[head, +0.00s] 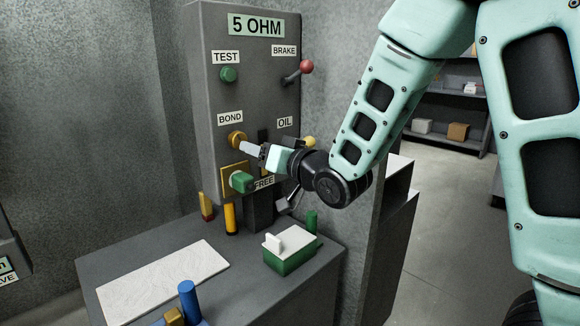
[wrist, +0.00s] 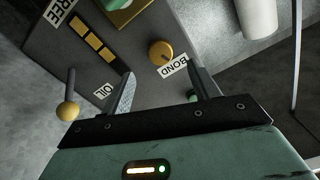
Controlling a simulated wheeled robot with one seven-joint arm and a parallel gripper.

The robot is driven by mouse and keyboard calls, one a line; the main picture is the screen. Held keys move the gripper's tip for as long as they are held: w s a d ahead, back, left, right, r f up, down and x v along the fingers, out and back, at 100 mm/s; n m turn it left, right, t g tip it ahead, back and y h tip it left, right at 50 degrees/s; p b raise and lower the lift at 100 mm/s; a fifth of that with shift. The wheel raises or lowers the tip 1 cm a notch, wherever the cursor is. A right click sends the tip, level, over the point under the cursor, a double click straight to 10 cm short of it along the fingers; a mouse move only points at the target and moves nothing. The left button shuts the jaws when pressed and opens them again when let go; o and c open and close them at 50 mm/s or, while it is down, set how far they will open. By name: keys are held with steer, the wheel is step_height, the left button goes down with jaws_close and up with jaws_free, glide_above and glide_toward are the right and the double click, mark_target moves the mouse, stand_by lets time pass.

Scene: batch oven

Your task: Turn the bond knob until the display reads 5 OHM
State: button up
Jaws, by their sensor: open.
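The display (head: 256,25) at the top of the grey panel reads 5 OHM. The round orange bond knob (head: 237,139) sits on the panel's lower left, under the BOND label (head: 230,118). My gripper (head: 249,148) is right in front of the knob. In the wrist view the knob (wrist: 161,52) shows beyond the fingertips, roughly midway across the gap of my gripper (wrist: 160,73). The jaws are open, and neither finger appears to touch the knob there. In the head view the fingers come close to the knob and their exact gap is hard to judge.
The panel also has a green TEST button (head: 229,74), a red-tipped BRAKE lever (head: 306,67), a yellow-tipped OIL lever (wrist: 68,111) and a green knob (head: 241,182) near FREE. Below, a table holds a white board (head: 165,280) and a green box (head: 290,258) with white top.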

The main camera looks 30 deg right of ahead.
steer(key=b+v, duration=0.9)
steer(key=shift+w, duration=0.1)
stand_by(0.5)
